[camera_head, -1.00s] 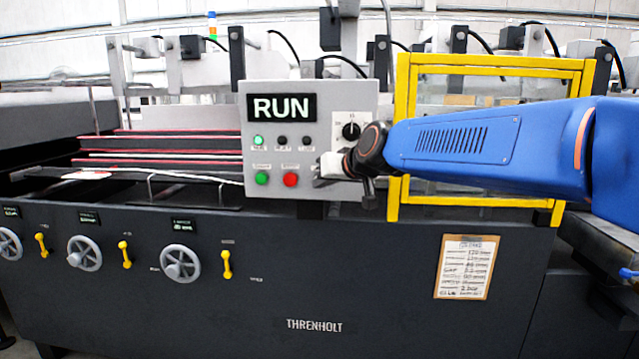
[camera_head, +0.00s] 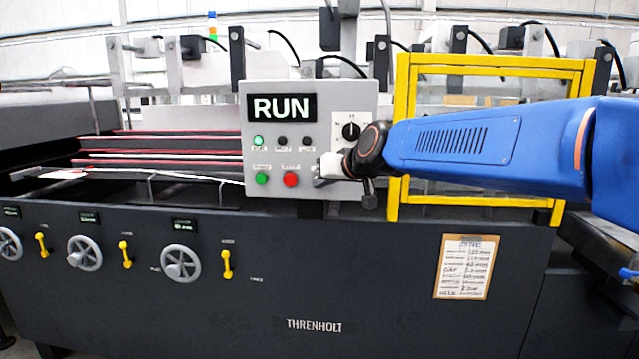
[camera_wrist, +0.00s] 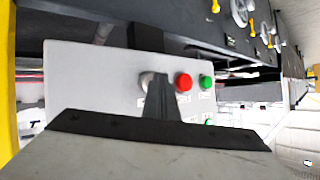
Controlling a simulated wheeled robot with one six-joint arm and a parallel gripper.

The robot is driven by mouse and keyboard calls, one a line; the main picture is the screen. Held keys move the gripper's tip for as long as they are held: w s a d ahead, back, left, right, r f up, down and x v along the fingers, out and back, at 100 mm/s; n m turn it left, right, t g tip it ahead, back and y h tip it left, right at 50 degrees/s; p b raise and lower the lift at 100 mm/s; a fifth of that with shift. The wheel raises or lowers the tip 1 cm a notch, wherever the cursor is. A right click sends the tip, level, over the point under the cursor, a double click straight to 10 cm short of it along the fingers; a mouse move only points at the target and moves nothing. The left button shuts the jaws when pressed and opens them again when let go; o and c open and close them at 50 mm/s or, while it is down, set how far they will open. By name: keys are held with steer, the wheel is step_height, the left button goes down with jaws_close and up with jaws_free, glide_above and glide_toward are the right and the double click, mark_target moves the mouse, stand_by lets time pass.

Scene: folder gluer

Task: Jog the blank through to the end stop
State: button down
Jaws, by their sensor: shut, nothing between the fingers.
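The blank (camera_head: 62,174) shows as a small flat white piece on the belts at the far left in the head view. The control panel (camera_head: 356,96) shows RUN on its screen (camera_head: 281,107), and its left lamp (camera_head: 258,141) glows green. My gripper (camera_head: 319,172) is shut and empty at the panel's lower right. In the wrist view its fingertips (camera_wrist: 160,80) overlap a grey button (camera_wrist: 146,79) beside the red button (camera_wrist: 184,82) and green button (camera_wrist: 206,82). I cannot tell whether they touch or press it. The end stop is not identifiable.
A yellow guard frame (camera_head: 403,130) stands right of the panel, behind my arm. A selector knob (camera_head: 351,130) sits just above my gripper. Handwheels (camera_head: 180,263) and yellow levers (camera_head: 227,264) line the machine's front. A clipboard sheet (camera_head: 466,267) hangs at the right.

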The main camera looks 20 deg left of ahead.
steer(key=shift+s, duration=0.15)
stand_by(0.4)
steer(key=shift+s+d, duration=0.2)
steer(key=shift+s, duration=0.55)
steer(key=s, duration=0.2)
steer(key=s+d, duration=0.1)
steer(key=s, duration=0.2)
stand_by(0.4)
steer(key=shift+d, duration=0.1)
